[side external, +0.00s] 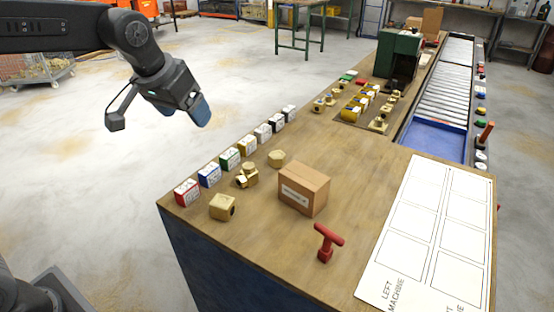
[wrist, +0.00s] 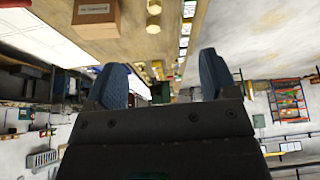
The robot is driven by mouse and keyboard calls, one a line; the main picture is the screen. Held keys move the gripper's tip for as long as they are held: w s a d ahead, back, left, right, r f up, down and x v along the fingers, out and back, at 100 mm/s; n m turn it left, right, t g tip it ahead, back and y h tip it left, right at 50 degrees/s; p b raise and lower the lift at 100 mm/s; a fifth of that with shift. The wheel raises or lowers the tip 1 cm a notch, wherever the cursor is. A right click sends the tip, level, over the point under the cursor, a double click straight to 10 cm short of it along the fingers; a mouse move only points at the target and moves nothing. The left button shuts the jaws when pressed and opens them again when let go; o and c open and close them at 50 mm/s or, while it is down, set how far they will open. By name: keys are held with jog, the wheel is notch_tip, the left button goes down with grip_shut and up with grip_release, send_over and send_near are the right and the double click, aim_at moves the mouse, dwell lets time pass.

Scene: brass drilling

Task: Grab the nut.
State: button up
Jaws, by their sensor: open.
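A hexagonal brass piece (side external: 277,158), which looks like the nut, lies on the wooden table in the side view, between the row of small boxes and the cardboard box. Two other brass pieces are near it: a branched fitting (side external: 247,176) and a blockier piece with a dark hole (side external: 223,206). My gripper (side external: 200,112) is in the air to the left of the table, above and well apart from the brass pieces. In the wrist view my gripper (wrist: 163,65) has its two blue fingers spread with nothing held. Brass pieces (wrist: 153,25) show small at the top there; which is the nut is unclear.
A cardboard box (side external: 304,188) and a red T-shaped handle (side external: 326,243) stand on the table. Small coloured boxes (side external: 229,158) line its left edge. A green machine (side external: 398,55) and roller conveyor (side external: 443,88) are at the back.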

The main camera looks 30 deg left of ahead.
jog(key=w+d+f, duration=0.1)
jog(key=w+f, duration=0.2)
jog(key=w, duration=0.5)
jog(key=n, duration=0.1)
send_near(277, 155)
jog(key=f, duration=0.1)
jog(key=w+f, duration=0.1)
jog(key=f, duration=0.1)
jog(key=shift+w+g, duration=0.1)
jog(key=shift+g, duration=0.2)
jog(key=shift+w+x, duration=0.15)
jog(key=shift+x, duration=1.35)
jog(key=shift+w+x, duration=0.2)
jog(key=shift+x, duration=1.35)
jog(key=shift+a+r, duration=0.1)
jog(key=shift+r, duration=0.05)
jog(key=shift+s, duration=0.1)
jog(key=c, duration=1.2)
jog(key=shift+r+y, duration=0.1)
jog(key=shift+y, duration=0.2)
jog(key=shift+c, duration=0.3)
